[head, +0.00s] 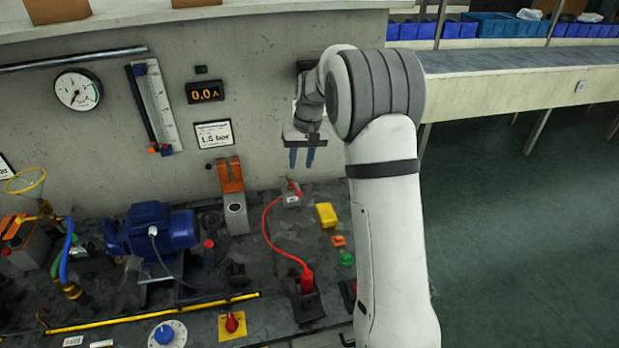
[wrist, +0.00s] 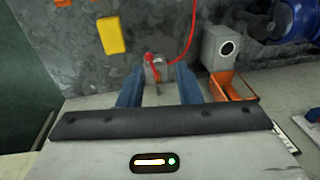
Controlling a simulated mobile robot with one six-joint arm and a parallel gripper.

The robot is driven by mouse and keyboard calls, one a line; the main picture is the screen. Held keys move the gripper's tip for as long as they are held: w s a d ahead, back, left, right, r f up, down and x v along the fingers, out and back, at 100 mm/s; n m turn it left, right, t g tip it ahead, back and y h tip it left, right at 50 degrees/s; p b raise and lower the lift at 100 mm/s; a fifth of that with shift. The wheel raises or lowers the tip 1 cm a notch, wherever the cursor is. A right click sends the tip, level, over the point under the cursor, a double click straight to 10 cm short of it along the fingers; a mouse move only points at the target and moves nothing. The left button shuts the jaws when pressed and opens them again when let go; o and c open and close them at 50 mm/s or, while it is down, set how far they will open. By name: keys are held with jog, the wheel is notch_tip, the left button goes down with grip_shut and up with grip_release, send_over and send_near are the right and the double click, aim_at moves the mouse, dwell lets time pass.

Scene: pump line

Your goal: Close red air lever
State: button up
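The red air lever (head: 294,187) sits on a small grey valve block (head: 291,200) on the bench, close to the wall. In the wrist view the lever (wrist: 151,66) points away from the wall, slightly slanted, on top of the block (wrist: 160,74). A red hose (head: 266,226) runs from the block. My gripper (head: 302,158) hangs above the block with its blue fingers pointing down. In the wrist view the fingers (wrist: 160,76) are apart with a gap between them. The lever and block show in that gap, and nothing is held.
A yellow block (head: 327,215) lies right of the valve. An orange-topped grey unit (head: 235,212) stands to its left, with a blue pump (head: 152,230) beyond. The red hose ends at a red plug (head: 307,281). The concrete wall (head: 240,140) is close behind.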

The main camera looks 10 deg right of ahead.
aim_at(295, 188)
jog(key=s+r+b, duration=0.2)
jog(key=s+r, duration=0.1)
jog(key=s, duration=0.8)
jog(key=shift+a+r+t+b, duration=0.35)
jog(key=shift+t+b, duration=0.05)
jog(key=shift+w+f, duration=0.1)
jog(key=shift+c, duration=0.4)
